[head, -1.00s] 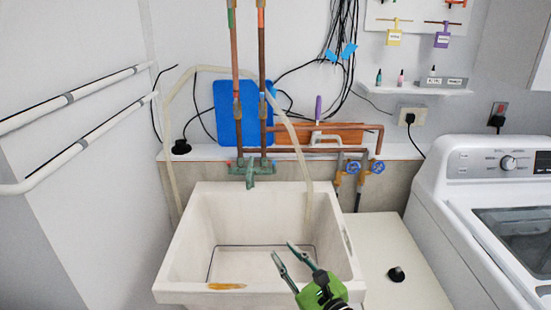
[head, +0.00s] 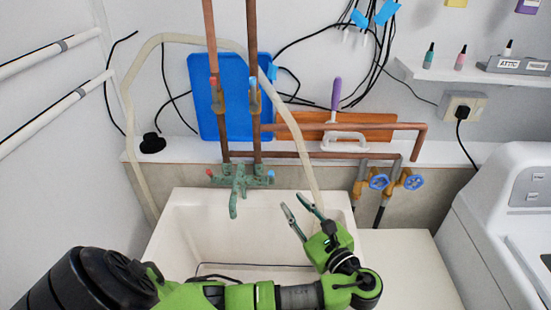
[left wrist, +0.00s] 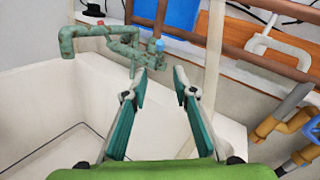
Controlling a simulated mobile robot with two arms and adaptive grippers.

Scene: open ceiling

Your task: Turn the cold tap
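A weathered green tap fixture (head: 238,184) is mounted above the white sink, with its spout pointing down. It has a red-marked handle (head: 211,172) on the left and a blue-marked cold handle (head: 271,174) on the right. My left gripper (head: 292,202) is open and empty, over the sink, below and right of the blue handle and apart from it. In the left wrist view, the blue handle (left wrist: 158,46) shows just beyond the gap between the open fingertips (left wrist: 160,73). The right gripper is not in view.
The white sink (head: 165,232) lies under my left arm. A pale hose (head: 300,165) hangs into the sink close to the gripper. Copper pipes (head: 255,130) rise above the tap. Two blue valve wheels (head: 378,182) are at the right. A washing machine (head: 500,220) stands further right.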

